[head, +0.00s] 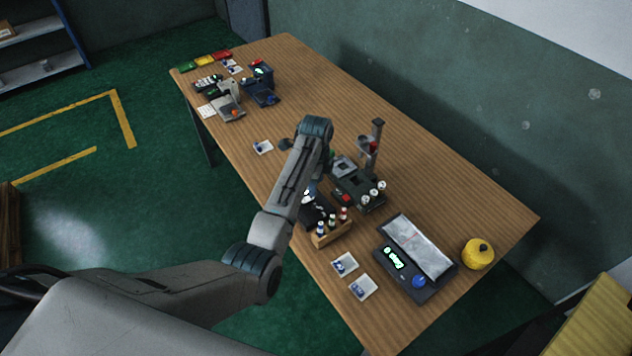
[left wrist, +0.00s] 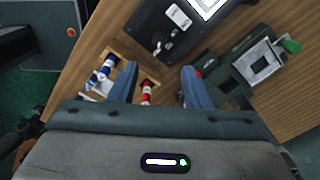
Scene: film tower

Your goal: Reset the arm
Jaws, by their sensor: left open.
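My left arm reaches in from the left over the wooden table. In the head view its forearm hides part of the table's middle. My left gripper (head: 311,200) points down beside the small wooden bottle rack (head: 333,235) and is mostly hidden by the arm. In the left wrist view the two blue-grey fingers (left wrist: 160,84) are spread apart with nothing held between them. A red-and-white bottle (left wrist: 147,91) shows between the fingers, below them. A blue-and-white bottle (left wrist: 101,74) shows left of the left finger. I cannot tell how far the fingertips are above the rack.
Right of the gripper stands a dark green machine (head: 356,183) with a tall post. A dark scale (head: 412,281) with a silvery packet, two small cards and a yellow round container (head: 478,254) lie at the near end. More devices stand at the far end. Open floor lies left.

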